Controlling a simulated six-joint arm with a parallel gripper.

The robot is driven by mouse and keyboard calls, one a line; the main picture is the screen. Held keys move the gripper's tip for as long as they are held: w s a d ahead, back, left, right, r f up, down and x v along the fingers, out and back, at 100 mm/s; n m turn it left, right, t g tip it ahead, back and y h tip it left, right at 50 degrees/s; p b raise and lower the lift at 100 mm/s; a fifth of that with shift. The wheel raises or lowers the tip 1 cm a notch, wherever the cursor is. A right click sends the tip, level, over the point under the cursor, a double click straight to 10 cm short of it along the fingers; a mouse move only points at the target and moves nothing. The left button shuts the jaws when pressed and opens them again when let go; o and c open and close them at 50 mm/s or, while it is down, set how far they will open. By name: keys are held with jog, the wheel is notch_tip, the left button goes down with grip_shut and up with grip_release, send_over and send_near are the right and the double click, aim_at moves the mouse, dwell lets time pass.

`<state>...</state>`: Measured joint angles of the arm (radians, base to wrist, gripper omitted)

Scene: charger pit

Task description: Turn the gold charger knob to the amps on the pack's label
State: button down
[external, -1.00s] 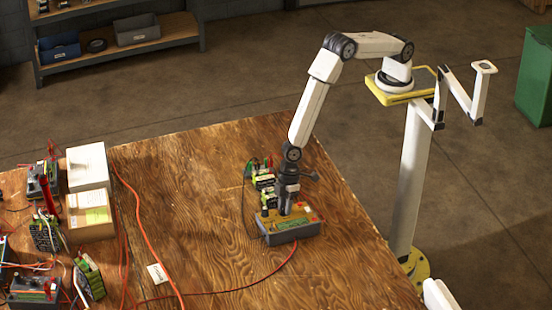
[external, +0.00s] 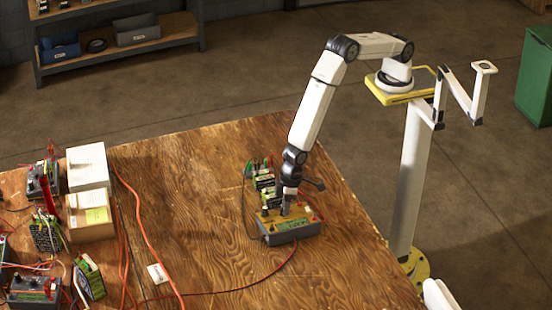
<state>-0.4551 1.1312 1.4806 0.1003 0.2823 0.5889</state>
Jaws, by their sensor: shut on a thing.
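The charger (external: 290,232) is a grey box with a gold-coloured top, standing on the wooden table toward its right side. My gripper (external: 285,210) points down onto the charger's top, with its fingertips at the knob there. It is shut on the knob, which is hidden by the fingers. The knob's setting and scale cannot be read. Battery packs (external: 265,184) with green and black sides stand just behind the charger, and their labels are too small to read.
A red cable runs from the charger across the wooden table (external: 215,215). A small white card (external: 158,273) lies left of it. White and brown boxes (external: 88,214), other chargers and packs crowd the left side. The table's middle is mostly clear.

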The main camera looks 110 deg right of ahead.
jog(key=shift+a+m+g+h, duration=0.15)
jog(key=shift+m+h, duration=0.15)
jog(key=shift+m, duration=1.25)
jog(key=shift+a+m+g+h, duration=0.15)
jog(key=shift+m+h, duration=0.15)
jog(key=shift+m, duration=1.25)
jog(key=shift+d, duration=0.1)
jog(key=shift+c, duration=2.2)
grip_release()
jog(key=shift+w, duration=0.1)
jog(key=shift+r, duration=0.2)
notch_tip(320, 180, up, 7)
jog(key=s, duration=0.1)
jog(key=shift+r, duration=0.2)
jog(key=shift+s+d, duration=0.1)
jog(key=shift+d, duration=0.1)
